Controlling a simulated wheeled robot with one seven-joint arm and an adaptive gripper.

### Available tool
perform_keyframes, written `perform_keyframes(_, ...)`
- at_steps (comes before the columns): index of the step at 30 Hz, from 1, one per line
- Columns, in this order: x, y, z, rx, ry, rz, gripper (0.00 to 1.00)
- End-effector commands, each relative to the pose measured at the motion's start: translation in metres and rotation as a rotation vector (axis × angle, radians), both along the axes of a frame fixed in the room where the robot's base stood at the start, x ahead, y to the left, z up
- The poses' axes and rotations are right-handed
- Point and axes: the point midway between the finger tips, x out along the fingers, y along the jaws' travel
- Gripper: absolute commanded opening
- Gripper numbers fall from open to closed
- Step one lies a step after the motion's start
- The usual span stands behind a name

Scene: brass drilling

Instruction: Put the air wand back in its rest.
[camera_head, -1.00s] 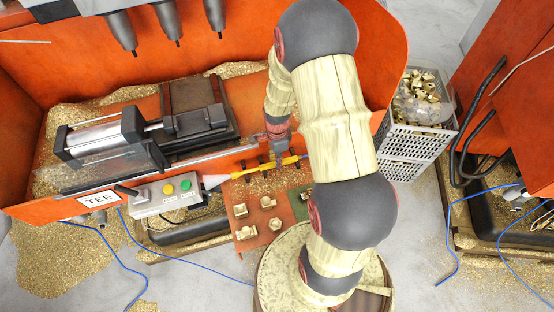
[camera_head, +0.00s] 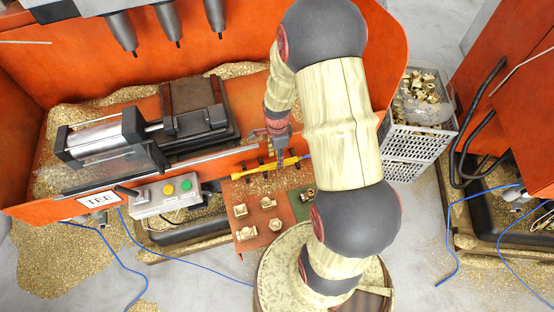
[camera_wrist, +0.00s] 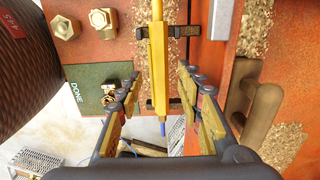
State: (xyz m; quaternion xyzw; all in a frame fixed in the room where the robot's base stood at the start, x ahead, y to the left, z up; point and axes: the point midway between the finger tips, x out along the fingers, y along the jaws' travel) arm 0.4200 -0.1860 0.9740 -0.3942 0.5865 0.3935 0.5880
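The yellow air wand (camera_head: 270,167) lies along the front edge of the orange machine bed, by the black brackets of its rest (camera_head: 262,161). In the wrist view the wand (camera_wrist: 158,60) runs lengthwise between my fingers, with black bracket pieces (camera_wrist: 176,31) at its sides. A blue hose end (camera_wrist: 162,129) shows at its near end. My gripper (camera_wrist: 158,76) is open, with a gap on each side of the wand. In the head view my gripper (camera_head: 280,162) is over the wand's middle, its fingers small. How deeply the wand sits in the brackets is unclear.
Brass fittings stand on a red board (camera_head: 258,246) in front, beside a green DONE area (camera_wrist: 90,90). A button box (camera_head: 168,195) and clamp cylinder (camera_head: 105,140) are at left. A white crate (camera_head: 405,142) of brass parts stands at right.

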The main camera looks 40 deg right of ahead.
Motion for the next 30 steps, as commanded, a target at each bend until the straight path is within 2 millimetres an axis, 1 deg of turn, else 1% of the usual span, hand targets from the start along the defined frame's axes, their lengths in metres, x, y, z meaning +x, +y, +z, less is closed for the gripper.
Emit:
perform_keyframes(1, 0.001, -0.001, 0.013, -0.002, -0.005, 0.000, 0.37)
perform_keyframes(3, 0.001, -0.001, 0.028, -0.002, -0.005, 0.000, 0.37)
perform_keyframes(9, 0.001, -0.001, 0.067, -0.002, -0.005, 0.000, 0.37)
perform_keyframes(12, 0.000, 0.000, 0.079, -0.001, -0.002, 0.000, 0.37)
perform_keyframes(17, 0.001, 0.000, 0.093, -0.002, -0.004, 0.006, 0.37)
perform_keyframes(20, 0.003, 0.008, 0.111, -0.011, -0.021, 0.075, 0.37)
perform_keyframes(23, 0.005, 0.027, 0.148, -0.037, -0.064, 0.250, 0.37)
perform_keyframes(24, 0.005, 0.037, 0.168, -0.052, -0.086, 0.349, 0.37)
perform_keyframes(26, 0.001, 0.056, 0.198, -0.080, -0.121, 0.516, 0.37)
perform_keyframes(27, -0.004, 0.070, 0.218, -0.102, -0.144, 0.633, 0.37)
perform_keyframes(29, -0.014, 0.089, 0.246, -0.139, -0.176, 0.810, 0.37)
perform_keyframes(30, -0.022, 0.102, 0.263, -0.165, -0.196, 0.926, 0.37)
